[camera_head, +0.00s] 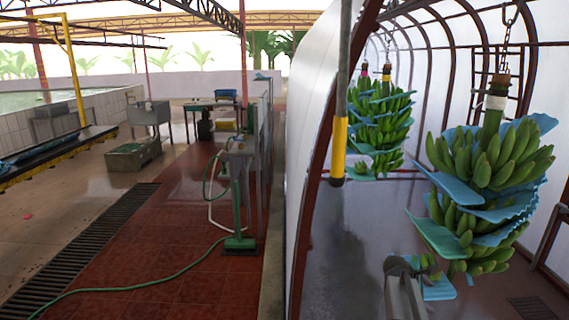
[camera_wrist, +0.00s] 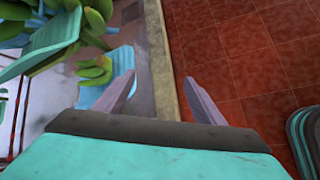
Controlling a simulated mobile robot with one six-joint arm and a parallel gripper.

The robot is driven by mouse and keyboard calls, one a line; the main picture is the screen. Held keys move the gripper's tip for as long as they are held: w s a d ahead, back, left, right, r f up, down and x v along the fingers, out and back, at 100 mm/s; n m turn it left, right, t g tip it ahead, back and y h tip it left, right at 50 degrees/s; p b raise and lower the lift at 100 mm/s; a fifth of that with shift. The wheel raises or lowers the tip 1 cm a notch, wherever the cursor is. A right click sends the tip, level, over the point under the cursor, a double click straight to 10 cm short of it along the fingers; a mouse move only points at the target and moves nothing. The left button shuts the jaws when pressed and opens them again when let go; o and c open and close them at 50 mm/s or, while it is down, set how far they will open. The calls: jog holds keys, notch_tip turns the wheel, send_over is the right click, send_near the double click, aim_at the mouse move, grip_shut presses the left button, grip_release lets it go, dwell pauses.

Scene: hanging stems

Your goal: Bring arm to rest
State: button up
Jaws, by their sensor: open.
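In the wrist view my gripper (camera_wrist: 163,97) is open, its two grey fingers well apart with nothing between them. Below and beyond it are red floor tiles and a pale kerb. A hanging banana stem (camera_head: 495,150) with green hands and blue sheets between them is at the right of the head view. Part of a banana bunch (camera_wrist: 98,20) with blue sheets shows at the upper left of the wrist view, left of the fingers and apart from them.
More banana stems (camera_head: 380,125) hang farther back under the arched frame. A white wall (camera_head: 318,110) stands left of them. A green hose (camera_head: 130,290) and a green stand (camera_head: 240,243) are on the red tiles. A drain grate (camera_head: 85,245) lies at left.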

jog(key=s+a+f+m+g+y, duration=0.2)
jog(key=s+a+f+m, duration=0.1)
jog(key=s+a+f, duration=0.75)
jog(key=s+a+f+m+g+y, duration=0.25)
jog(key=s+a+f, duration=0.55)
jog(key=f, duration=0.6)
jog(key=s+a+f+m+g+y, duration=0.1)
jog(key=s+a+f+m, duration=0.1)
jog(key=s, duration=0.6)
jog(key=s+a+f+m+g+y+b, duration=0.1)
jog(key=s+a+f+m, duration=0.2)
jog(key=s+a+f, duration=0.2)
jog(key=s+a+f+m+g+y, duration=0.1)
jog(key=s+a+f+m+y, duration=0.1)
jog(key=s+a, duration=0.5)
jog(key=s+f, duration=0.1)
jog(key=s, duration=0.5)
jog(key=shift+a+f+g, duration=0.2)
jog(key=shift+f+g, duration=0.05)
jog(key=shift+g, duration=0.1)
